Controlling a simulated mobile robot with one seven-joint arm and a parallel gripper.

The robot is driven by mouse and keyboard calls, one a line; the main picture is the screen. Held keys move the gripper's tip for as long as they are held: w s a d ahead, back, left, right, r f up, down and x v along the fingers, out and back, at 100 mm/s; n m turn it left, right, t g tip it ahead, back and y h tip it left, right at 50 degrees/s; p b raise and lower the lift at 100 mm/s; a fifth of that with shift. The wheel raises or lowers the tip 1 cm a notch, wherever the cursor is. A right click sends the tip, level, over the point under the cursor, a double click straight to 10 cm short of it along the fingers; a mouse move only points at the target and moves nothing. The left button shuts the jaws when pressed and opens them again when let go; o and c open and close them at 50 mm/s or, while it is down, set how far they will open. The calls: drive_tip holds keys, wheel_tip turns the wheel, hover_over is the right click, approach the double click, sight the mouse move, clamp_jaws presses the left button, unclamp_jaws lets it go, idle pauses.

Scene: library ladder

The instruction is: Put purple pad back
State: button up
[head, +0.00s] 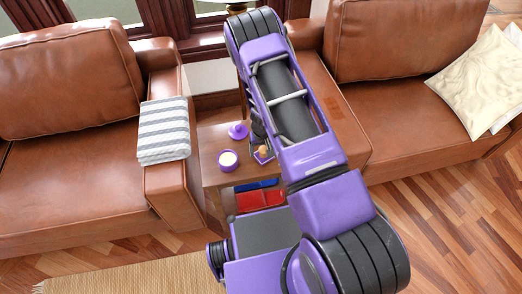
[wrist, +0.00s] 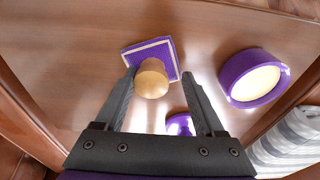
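A square purple pad with a pale border and a round wooden knob (wrist: 152,78) lies on the small wooden table; it also shows in the head view (head: 263,153). My gripper (wrist: 158,76) is open above it, with the knob between the fingertips. The left finger looks close to the knob, and a gap shows on the right. In the head view my gripper (head: 258,136) is partly hidden by my arm. A round purple pot with cream contents (wrist: 253,78) stands to the right. A purple lid (head: 238,130) shows partly between the fingers (wrist: 180,124).
The small table (head: 213,173) stands between two brown leather sofas (head: 64,80) (head: 405,45). A striped towel (head: 164,130) hangs over the left sofa's armrest. Red (head: 261,200) and blue (head: 257,185) items lie below the tabletop. Bare wood surrounds the pad.

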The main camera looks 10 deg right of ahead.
sight(263, 153)
drive_tip(key=shift+r, duration=0.6)
wheel_tip(263, 153, up, 11)
drive_tip(key=s+p, duration=0.1)
drive_tip(key=shift+s, duration=0.4)
drive_tip(key=shift+d, duration=0.1)
